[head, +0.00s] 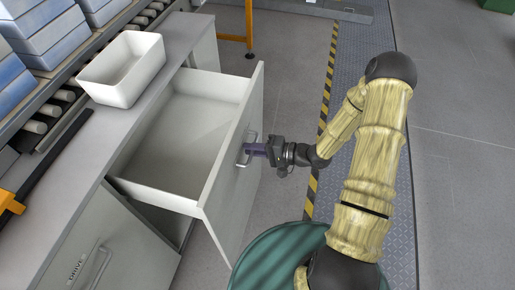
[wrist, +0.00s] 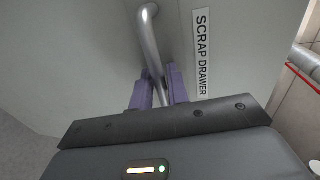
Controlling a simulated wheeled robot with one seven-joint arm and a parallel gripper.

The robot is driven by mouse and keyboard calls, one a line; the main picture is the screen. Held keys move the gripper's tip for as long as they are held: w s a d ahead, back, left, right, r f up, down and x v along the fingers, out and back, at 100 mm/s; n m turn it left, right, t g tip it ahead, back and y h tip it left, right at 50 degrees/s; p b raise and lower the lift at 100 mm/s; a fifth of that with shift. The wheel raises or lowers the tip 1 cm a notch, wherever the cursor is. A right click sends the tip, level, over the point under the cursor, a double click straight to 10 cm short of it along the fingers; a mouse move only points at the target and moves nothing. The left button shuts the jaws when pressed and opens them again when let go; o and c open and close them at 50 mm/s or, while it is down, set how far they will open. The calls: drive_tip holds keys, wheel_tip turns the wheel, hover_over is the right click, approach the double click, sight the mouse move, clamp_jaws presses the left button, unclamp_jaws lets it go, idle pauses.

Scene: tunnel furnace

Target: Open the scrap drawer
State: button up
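The scrap drawer (head: 185,135) is pulled well out of the grey cabinet in the head view, and its inside looks empty. Its front carries a label reading SCRAP DRAWER (wrist: 203,53) in the wrist view. A metal bar handle (wrist: 151,40) is fixed to the front. My gripper (head: 256,149) is at this handle. In the wrist view its purple fingers (wrist: 160,88) stand on both sides of the bar, close to it. The fingers look closed around the handle.
A white open bin (head: 122,70) stands on the worktop left of the drawer. Below is a cabinet door labelled DRIVE (head: 76,268). A round green container (head: 275,258) is near the drawer front. A yellow-black striped line (head: 327,95) runs along the floor.

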drive_tip(key=p+v, duration=0.1)
drive_tip(key=v, duration=1.6)
drive_tip(key=shift+d+p, duration=0.2)
drive_tip(key=shift+p, duration=0.15)
